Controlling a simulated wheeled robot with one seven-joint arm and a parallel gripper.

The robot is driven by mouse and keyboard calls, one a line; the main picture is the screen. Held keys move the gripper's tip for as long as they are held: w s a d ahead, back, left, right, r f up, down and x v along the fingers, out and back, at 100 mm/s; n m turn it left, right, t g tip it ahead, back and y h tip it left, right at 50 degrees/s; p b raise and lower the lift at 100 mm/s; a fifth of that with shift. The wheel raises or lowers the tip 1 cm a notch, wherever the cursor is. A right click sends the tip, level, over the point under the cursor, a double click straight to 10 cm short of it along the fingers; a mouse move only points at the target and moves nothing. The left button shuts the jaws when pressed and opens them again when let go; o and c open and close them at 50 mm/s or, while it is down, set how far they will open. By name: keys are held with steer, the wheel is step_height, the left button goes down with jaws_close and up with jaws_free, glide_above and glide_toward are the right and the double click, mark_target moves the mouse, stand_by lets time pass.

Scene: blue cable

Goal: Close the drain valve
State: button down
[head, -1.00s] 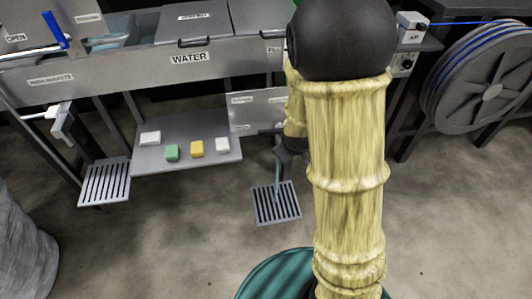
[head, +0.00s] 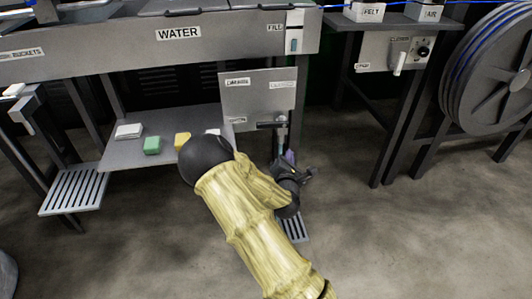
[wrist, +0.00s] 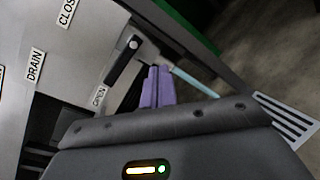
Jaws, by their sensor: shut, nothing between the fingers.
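The drain valve panel (head: 258,92) is a grey plate below the water trough, and its DRAIN label (wrist: 35,65) shows in the wrist view. The black valve handle (head: 270,125) lies level in the head view, its left end beside the OPEN label (wrist: 98,97). In the wrist view the handle (wrist: 121,62) is just left of my fingertips and appears apart from them. My gripper (head: 290,158) is below the handle. Its purple fingers (wrist: 157,88) are together and empty. A pale blue stream (wrist: 195,82) shows beside the fingers, running from near the handle.
A floor grate (head: 295,229) lies under my gripper, partly hidden by my arm. A shelf (head: 125,155) with coloured blocks is to the left. A table leg (head: 388,140) and a cable reel (head: 490,75) stand right. The floor at right front is clear.

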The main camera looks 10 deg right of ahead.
mark_target(272, 122)
steer(key=w+a+f+n+t+y+b, duration=0.1)
steer(key=a+f+n+t+y+b, duration=0.3)
steer(key=n, duration=0.6)
steer(key=shift+w+a+f+n+y+b, duration=0.25)
steer(key=shift+a+f+y+b, duration=0.25)
steer(key=shift+a+f+b, duration=0.45)
steer(key=shift+w+a+r, duration=0.1)
steer(key=shift+a+r, duration=0.05)
steer(key=w+r+b, duration=0.5)
steer(key=w+r, duration=0.1)
steer(key=w, duration=0.3)
steer(key=shift+w+d+r, duration=0.2)
steer(key=shift+d, duration=0.1)
steer(key=shift+w+r, duration=0.1)
steer(key=shift+r, duration=0.05)
steer(key=shift+w+a, duration=0.1)
steer(key=shift+a, duration=0.1)
